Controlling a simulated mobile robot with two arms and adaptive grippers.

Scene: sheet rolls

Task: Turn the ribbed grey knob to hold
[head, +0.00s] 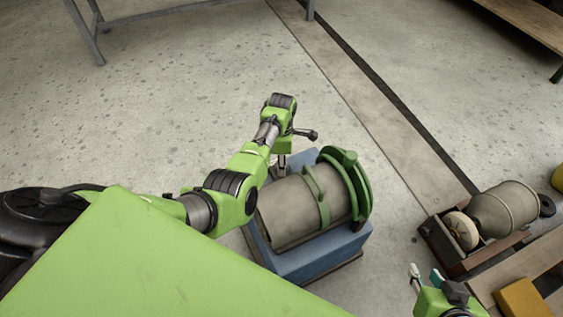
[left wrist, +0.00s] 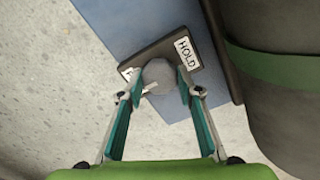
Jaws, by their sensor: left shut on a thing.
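The round grey knob (left wrist: 158,73) sits on a dark plate (left wrist: 150,48) in the left wrist view. A white label reading HOLD (left wrist: 184,53) is on the plate, to the right of the knob. A second white label (left wrist: 126,74) at the left is partly hidden by a finger. A pale mark at the knob's lower left may be its pointer. My left gripper (left wrist: 159,84) is shut on the knob, one finger on each side. In the head view its tip (head: 282,167) is beside the blue stand, and the knob is hidden. My right gripper (head: 425,275) is open and empty at the lower right.
A large grey roll (head: 295,217) with green bands lies on the blue stand (head: 310,262), close to my left gripper. Another grey roll (head: 503,210) lies in a brown cradle at the right. A bench (head: 535,20) is at the upper right.

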